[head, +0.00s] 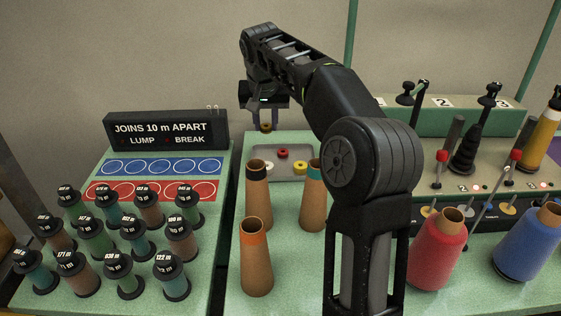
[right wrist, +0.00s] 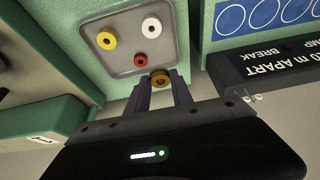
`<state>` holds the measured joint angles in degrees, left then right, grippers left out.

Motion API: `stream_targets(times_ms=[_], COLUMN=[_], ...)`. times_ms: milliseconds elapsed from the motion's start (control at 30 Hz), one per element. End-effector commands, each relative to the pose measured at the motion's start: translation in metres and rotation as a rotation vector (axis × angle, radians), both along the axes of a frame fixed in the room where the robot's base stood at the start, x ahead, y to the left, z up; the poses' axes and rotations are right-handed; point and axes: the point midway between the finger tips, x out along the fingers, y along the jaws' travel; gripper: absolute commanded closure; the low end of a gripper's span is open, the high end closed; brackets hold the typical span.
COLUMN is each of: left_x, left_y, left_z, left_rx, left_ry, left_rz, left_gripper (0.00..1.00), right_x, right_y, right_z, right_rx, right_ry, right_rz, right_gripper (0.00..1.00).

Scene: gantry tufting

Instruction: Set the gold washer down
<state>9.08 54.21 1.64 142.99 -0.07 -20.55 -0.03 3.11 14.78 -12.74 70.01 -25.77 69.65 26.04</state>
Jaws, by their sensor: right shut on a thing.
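My right gripper (head: 266,123) is shut on the gold washer (head: 267,128), just behind the far end of the middle table. In the right wrist view the gold washer (right wrist: 161,81) shows between the fingertips, just outside the rim of the grey tray (right wrist: 93,47). The tray (head: 281,176) holds a red washer (head: 282,153), a yellow washer (head: 300,168) and a white washer (head: 268,166). They also show in the right wrist view: red (right wrist: 140,60), yellow (right wrist: 106,41) and white (right wrist: 151,28). My left gripper is out of view.
Brown cones (head: 256,268) stand in front of the tray. Several labelled spools (head: 93,238) and a black sign (head: 167,131) stand on the left table. Red yarn (head: 437,252) and blue yarn (head: 530,245) stand right. The tray's middle has bare room.

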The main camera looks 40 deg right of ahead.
Motion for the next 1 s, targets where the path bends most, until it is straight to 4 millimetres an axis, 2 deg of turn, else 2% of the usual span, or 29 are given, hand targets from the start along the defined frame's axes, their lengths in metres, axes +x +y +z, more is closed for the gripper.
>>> stream_targets(times_ms=[167, 500, 867, 1000], left_x=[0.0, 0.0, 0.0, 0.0], left_y=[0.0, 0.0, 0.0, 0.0], left_z=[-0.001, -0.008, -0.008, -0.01], left_rx=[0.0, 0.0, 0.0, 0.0], left_ry=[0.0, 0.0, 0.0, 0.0], left_rz=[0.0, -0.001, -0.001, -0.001], left_gripper=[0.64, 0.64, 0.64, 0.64], right_x=[0.0, 0.0, 0.0, 0.0], right_y=[0.0, 0.0, 0.0, 0.0], right_z=[-0.006, -0.059, -0.064, -0.08], right_rx=[0.001, 0.0, 0.0, 0.001], right_ry=[0.002, 0.003, 0.0, 0.002], right_rz=[0.0, 0.0, 0.0, 0.0], right_gripper=[1.0, 1.0, 1.0, 1.0])
